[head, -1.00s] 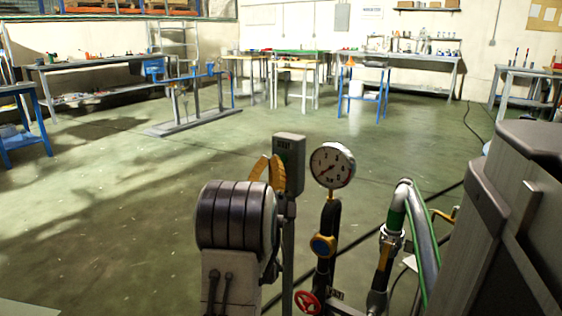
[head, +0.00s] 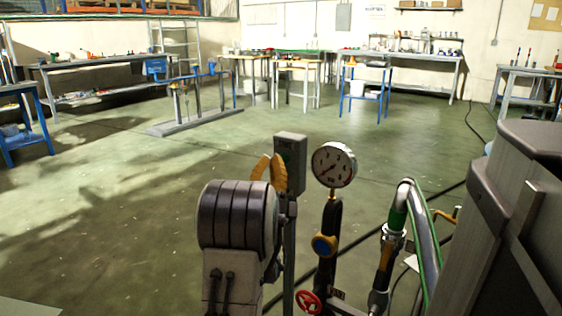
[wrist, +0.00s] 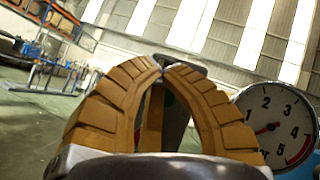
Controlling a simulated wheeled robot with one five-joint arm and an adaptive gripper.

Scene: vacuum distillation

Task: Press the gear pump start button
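A grey control box (head: 291,150) stands on a thin post in the middle of the head view. The box (wrist: 178,115) shows behind the fingers, mostly hidden. I cannot tell whether the tips touch it.
A round pressure gauge (head: 333,164) stands just right of the box; it also shows in the wrist view (wrist: 275,125). Below it are a red handwheel (head: 308,301) and pipes (head: 390,240). A grey cabinet (head: 520,210) fills the right side. The floor to the left is open.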

